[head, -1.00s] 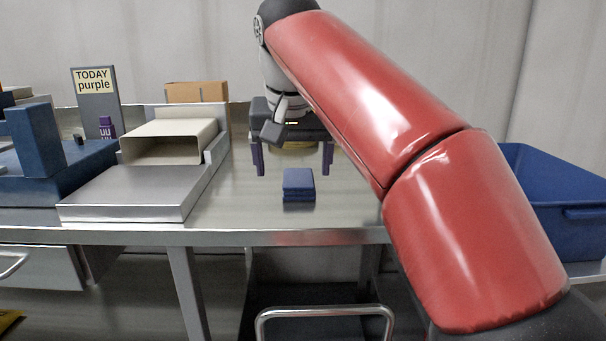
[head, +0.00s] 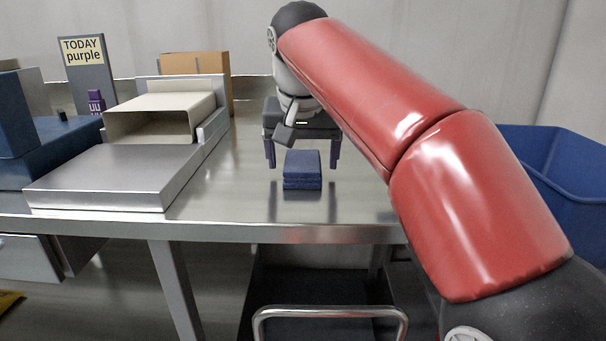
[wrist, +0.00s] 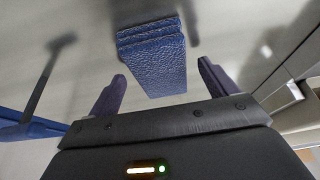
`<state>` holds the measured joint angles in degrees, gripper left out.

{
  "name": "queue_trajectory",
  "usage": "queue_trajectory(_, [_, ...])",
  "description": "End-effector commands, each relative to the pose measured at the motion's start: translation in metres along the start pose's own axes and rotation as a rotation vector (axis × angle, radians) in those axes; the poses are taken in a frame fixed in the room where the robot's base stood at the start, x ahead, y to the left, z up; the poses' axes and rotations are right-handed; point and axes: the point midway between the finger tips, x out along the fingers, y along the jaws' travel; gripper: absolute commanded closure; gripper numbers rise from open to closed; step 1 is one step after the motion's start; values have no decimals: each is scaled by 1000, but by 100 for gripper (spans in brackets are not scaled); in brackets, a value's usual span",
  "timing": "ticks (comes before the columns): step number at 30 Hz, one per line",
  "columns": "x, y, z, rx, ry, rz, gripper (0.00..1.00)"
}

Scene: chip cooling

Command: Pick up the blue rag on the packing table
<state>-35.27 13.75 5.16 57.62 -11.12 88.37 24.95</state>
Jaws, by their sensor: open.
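The blue rag (head: 302,170) is a folded, layered block lying on the steel packing table (head: 240,205), near its front edge. In the wrist view the rag (wrist: 153,58) lies ahead of my gripper, between the lines of the two fingers. My gripper (head: 302,164) is open, its two purple fingers spread wide and pointing down behind the rag in the head view. In the wrist view my gripper (wrist: 162,80) is empty, and the fingers appear apart from the rag. The exact height of the fingertips above the table is hard to tell.
A steel scale-like platform (head: 110,178) and a beige open box (head: 160,120) stand left of the rag. A cardboard box (head: 195,68) and a "TODAY purple" sign (head: 84,50) are behind. A blue bin (head: 555,175) is at the right. The table around the rag is clear.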

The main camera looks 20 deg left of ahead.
Motion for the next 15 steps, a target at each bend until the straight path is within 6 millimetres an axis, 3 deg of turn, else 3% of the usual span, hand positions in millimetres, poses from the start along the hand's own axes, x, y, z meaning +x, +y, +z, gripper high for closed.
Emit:
queue_trajectory(9, [8,0,0,0,0,0,15])
queue_trajectory(15, [8,0,0,0,0,0,40])
